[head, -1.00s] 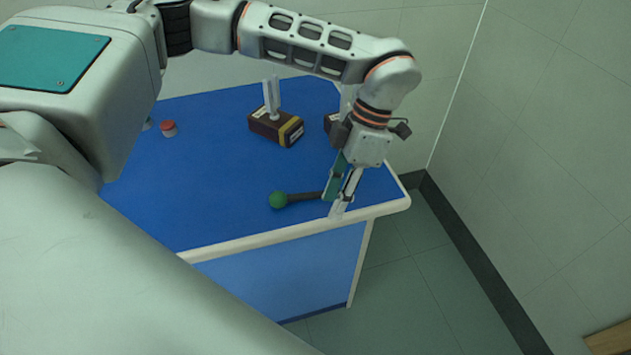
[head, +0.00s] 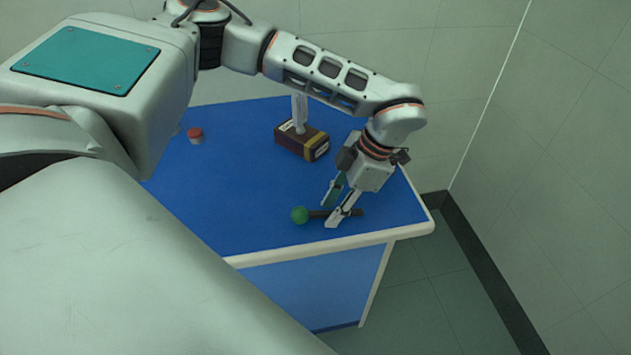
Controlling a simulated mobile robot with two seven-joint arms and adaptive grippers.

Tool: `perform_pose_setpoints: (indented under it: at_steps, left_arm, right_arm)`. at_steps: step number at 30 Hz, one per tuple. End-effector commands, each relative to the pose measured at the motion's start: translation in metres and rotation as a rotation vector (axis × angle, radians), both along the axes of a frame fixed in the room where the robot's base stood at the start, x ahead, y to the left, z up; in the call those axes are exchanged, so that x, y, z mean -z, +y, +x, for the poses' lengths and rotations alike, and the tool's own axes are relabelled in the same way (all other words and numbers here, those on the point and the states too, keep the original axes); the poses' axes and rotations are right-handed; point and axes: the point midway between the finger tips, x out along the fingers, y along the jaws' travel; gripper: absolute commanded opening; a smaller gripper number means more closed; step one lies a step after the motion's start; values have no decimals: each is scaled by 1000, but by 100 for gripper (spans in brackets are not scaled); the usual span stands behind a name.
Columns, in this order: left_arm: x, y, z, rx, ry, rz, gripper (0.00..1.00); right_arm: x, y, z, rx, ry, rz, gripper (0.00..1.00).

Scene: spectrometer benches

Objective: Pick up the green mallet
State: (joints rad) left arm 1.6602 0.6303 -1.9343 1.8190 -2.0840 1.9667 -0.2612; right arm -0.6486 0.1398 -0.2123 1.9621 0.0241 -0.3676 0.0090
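The green mallet lies on the blue bench top (head: 230,200) near its front right corner. Its round green head (head: 300,215) points left and its dark handle (head: 356,212) runs to the right. My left gripper (head: 331,213) reaches down over the handle, close to the head. Its fingers are apart, the teal one on the far side of the handle and the pale one on the near side. The pale finger hides part of the handle. I cannot tell whether either finger touches it. My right gripper is not in view.
A brown box-shaped object (head: 302,141) with a white upright piece stands farther back on the bench. A small red-capped container (head: 195,136) is at the back left. The bench's pale front edge (head: 330,247) is close to the mallet. A wall stands behind.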

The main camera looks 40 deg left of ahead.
Motion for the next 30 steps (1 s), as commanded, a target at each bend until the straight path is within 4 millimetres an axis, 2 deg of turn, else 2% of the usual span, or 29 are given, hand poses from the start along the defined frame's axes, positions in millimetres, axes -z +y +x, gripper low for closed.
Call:
perform_pose_setpoints:
  at_steps: [6, 9, 10, 23, 30]
  left_arm:
    - [1, 0, 0, 0, -1, 0, 30]
    - [0, 0, 0, 0, -1, 0, 4]
    - [0, 0, 0, 0, -1, 0, 0]
    - [-3, 0, 1, 0, -2, -1, 0]
    - [-26, 0, 1, -1, -5, 0, 0]
  right_arm:
    - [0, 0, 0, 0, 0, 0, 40]
    - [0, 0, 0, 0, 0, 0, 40]
    - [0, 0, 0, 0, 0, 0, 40]
    - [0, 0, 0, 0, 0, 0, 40]
    - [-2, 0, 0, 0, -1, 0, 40]
